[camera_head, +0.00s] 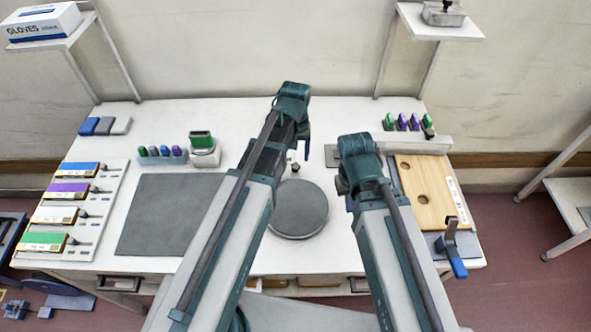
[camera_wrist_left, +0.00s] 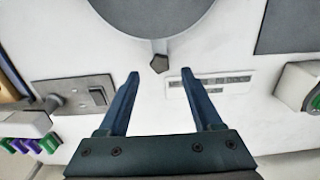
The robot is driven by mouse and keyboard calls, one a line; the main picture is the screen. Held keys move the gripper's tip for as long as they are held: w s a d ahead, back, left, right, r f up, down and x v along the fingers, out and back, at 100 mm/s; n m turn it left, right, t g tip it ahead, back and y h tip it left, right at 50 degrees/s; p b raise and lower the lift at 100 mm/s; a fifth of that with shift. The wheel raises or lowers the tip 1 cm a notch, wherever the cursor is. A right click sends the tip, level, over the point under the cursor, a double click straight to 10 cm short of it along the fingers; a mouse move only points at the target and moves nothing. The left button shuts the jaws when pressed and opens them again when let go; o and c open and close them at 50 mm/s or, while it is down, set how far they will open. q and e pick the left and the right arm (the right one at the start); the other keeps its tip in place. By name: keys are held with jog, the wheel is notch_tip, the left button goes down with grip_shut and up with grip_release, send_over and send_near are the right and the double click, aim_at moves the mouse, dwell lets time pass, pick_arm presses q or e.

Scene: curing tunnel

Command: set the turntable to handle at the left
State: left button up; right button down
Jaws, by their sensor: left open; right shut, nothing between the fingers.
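The turntable is a round dark grey disc (camera_head: 299,209) on the white table, between my two arms. It also shows at the top of the left wrist view (camera_wrist_left: 152,14). Its short pale handle with a dark knob (camera_wrist_left: 160,63) sticks out toward the back of the table; in the head view the knob (camera_head: 295,168) shows just behind the disc. My left gripper (camera_wrist_left: 160,75) is open and empty, its fingertips either side of and just short of the knob. My right gripper (camera_head: 342,186) is shut and empty, right of the disc; its fingers are mostly hidden.
A grey switch plate (camera_wrist_left: 75,93) and a label strip (camera_wrist_left: 210,82) lie near the handle. A dark mat (camera_head: 168,215) lies left of the turntable. A wooden board with holes (camera_head: 428,190) is at the right. A green-topped device (camera_head: 203,150) stands at the back left.

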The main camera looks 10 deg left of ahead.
aim_at(296, 166)
pick_arm(q)
notch_tip(296, 166, down, 4)
jog(key=b, duration=0.3)
jog(key=shift+f, duration=0.1)
pick_arm(e)
notch_tip(296, 166, down, 4)
jog(key=shift+f, duration=0.15)
pick_arm(q)
jog(key=shift+c, duration=0.3)
grip_shut()
dwell(0.6)
